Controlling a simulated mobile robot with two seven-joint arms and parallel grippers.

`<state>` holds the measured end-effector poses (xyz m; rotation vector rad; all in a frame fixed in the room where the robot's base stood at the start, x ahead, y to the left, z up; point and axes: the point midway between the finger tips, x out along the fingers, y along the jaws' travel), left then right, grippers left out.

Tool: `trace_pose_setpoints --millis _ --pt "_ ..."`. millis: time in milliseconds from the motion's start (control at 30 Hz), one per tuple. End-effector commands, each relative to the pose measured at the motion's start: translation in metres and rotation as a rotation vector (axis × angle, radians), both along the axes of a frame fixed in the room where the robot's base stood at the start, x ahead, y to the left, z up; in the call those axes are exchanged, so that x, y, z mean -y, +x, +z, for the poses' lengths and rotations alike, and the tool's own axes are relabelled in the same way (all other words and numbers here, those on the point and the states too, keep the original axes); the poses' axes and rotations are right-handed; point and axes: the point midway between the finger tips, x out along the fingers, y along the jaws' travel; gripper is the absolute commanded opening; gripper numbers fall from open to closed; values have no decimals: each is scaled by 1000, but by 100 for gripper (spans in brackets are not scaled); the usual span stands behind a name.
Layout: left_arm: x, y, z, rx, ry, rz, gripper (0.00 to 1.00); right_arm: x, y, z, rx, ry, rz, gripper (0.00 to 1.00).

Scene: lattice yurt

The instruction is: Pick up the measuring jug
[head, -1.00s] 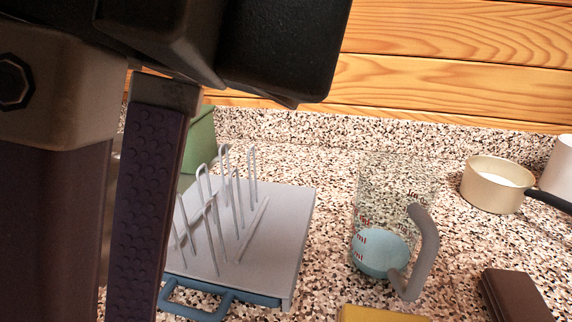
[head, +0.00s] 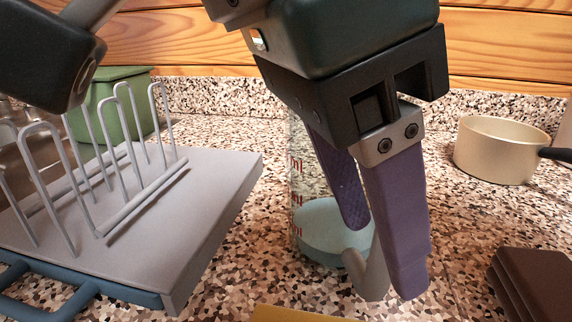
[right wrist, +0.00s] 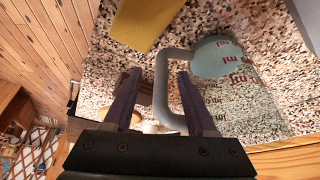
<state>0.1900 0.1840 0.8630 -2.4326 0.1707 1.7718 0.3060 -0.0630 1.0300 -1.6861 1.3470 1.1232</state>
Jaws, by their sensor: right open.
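The measuring jug (head: 322,224) stands upright on the speckled counter. It is clear, with red markings, a pale blue bottom and a grey handle (right wrist: 161,85). In the head view my right gripper (head: 385,262) hides much of the jug's right side and part of the handle. The gripper points down, its two purple fingers apart. In the right wrist view, the handle runs between the fingers of my right gripper (right wrist: 157,88), nearer the right one; I cannot tell whether they touch. The jug's body (right wrist: 214,58) lies beyond the right finger. My left gripper is not in view.
A grey rack (head: 215,200) with wire prongs and a blue base stands left of the jug. A green container (head: 125,90) is behind it. A cream saucepan (head: 495,152) and brown stacked pieces (head: 535,280) are at right. A yellow object (head: 295,313) lies in front.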

Motion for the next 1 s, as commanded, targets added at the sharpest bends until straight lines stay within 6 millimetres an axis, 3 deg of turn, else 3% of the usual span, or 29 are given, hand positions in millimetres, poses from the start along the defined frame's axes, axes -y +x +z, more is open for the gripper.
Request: trace_pose_setpoints --millis 167,433,900,1000 --pt "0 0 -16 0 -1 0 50 12 4 -30 -2 1 -1 57" --pt "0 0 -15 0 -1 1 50 14 5 -31 -1 1 1 56" --pt "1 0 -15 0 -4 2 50 14 4 -31 -1 1 1 3" --pt "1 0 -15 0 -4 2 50 14 4 -31 -1 1 1 0"
